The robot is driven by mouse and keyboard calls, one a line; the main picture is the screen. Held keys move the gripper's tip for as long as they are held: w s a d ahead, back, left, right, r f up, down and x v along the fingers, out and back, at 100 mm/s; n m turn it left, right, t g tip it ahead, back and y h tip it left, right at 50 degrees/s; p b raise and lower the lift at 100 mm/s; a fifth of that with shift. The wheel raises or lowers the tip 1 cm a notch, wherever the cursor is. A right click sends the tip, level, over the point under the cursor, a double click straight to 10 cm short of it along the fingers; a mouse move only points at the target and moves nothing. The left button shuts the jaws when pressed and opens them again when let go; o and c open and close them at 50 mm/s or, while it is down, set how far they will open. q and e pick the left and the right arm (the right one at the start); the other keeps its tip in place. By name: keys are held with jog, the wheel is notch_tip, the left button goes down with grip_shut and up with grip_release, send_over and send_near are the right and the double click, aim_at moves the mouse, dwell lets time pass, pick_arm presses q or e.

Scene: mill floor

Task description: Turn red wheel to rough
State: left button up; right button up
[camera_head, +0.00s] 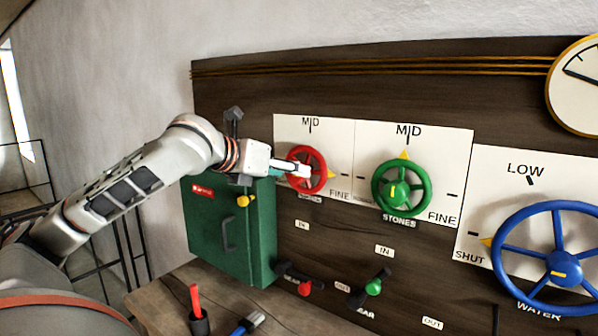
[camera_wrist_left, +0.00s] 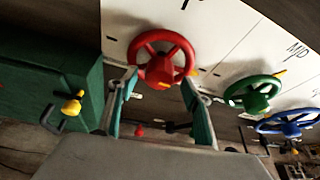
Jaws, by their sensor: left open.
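The red wheel (camera_head: 322,168) is mounted on a white scale plate (camera_head: 340,135) at the left of the dark panel. MID shows above it and FINE at its lower right; the plate's left part and any ROUGH mark are hidden by my gripper. My left gripper (camera_head: 303,171) reaches in from the left in front of the red wheel. In the left wrist view the red wheel (camera_wrist_left: 179,47) lies between the two spread fingers (camera_wrist_left: 159,82), one on each side of its lower part. I cannot tell whether they touch it. An orange-yellow mark shows low on the wheel.
A green cabinet (camera_head: 210,230) with a yellow knob (camera_head: 244,201) stands left, below my arm. The green wheel (camera_head: 427,190) and blue wheel (camera_head: 507,225) are to the right. Small red (camera_head: 304,289) and green (camera_head: 373,287) levers sit below. A bench (camera_head: 270,318) holds a cup (camera_head: 199,322) and brush.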

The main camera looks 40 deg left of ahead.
pick_arm(q)
jog(key=shift+x, duration=2.25)
jog(key=c, duration=1.1)
